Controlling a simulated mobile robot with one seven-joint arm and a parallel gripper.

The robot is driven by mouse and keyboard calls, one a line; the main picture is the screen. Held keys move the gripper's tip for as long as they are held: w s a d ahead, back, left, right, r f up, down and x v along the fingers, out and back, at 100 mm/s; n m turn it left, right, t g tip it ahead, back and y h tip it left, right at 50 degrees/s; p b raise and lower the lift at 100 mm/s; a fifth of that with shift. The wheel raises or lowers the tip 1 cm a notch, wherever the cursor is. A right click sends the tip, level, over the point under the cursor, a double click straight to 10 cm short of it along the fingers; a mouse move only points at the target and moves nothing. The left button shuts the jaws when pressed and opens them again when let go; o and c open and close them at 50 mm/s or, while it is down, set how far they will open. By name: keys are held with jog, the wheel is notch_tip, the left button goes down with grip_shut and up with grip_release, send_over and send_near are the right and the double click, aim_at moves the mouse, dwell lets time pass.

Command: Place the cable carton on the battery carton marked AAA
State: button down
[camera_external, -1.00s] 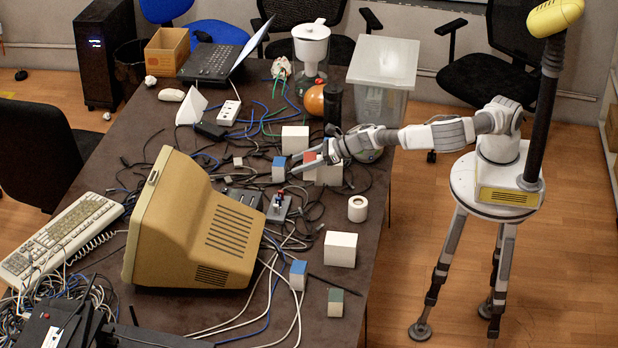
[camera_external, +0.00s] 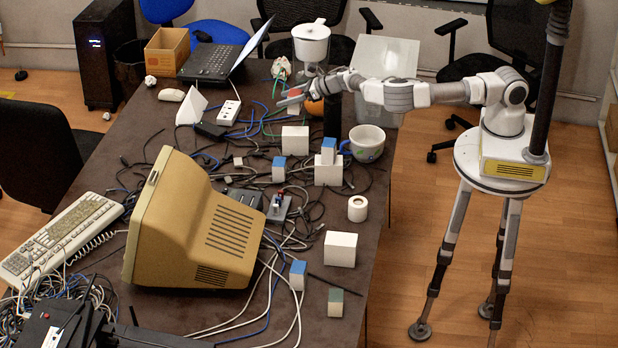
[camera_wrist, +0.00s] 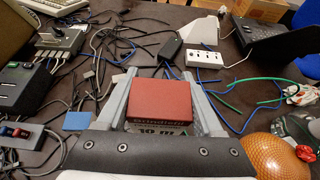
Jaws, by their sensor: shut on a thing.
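My gripper (camera_external: 289,98) is shut on a small red-topped carton (camera_wrist: 162,98), which shows between its two fingers in the wrist view. I hold it above the table's far part, near the orange ball. The lettering on its near side is partly covered, and I cannot tell whether it is the cable carton. Near the table's middle, a blue-topped carton (camera_external: 328,150) stands on a white carton (camera_external: 328,176). Another blue-topped carton (camera_external: 279,170) stands to their left, and a white carton (camera_external: 295,140) lies behind. No AAA mark is readable.
A mug (camera_external: 367,143), a tape roll (camera_external: 357,208) and a white carton (camera_external: 340,249) stand along the right side. A blue-topped carton (camera_external: 298,275) and a green-topped one (camera_external: 336,303) are nearer. Cables cover much of the table. A beige monitor (camera_external: 200,230) stands left.

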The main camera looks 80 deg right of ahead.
notch_tip(320, 180, down, 8)
jog(key=shift+r, duration=0.1)
dwell(0.4)
jog(key=shift+f, duration=0.2)
jog(key=shift+c, duration=0.2)
grip_release()
jog(key=shift+a, duration=0.1)
jog(key=shift+r, duration=0.1)
jog(key=shift+r, duration=0.1)
jog(key=v, duration=1.2)
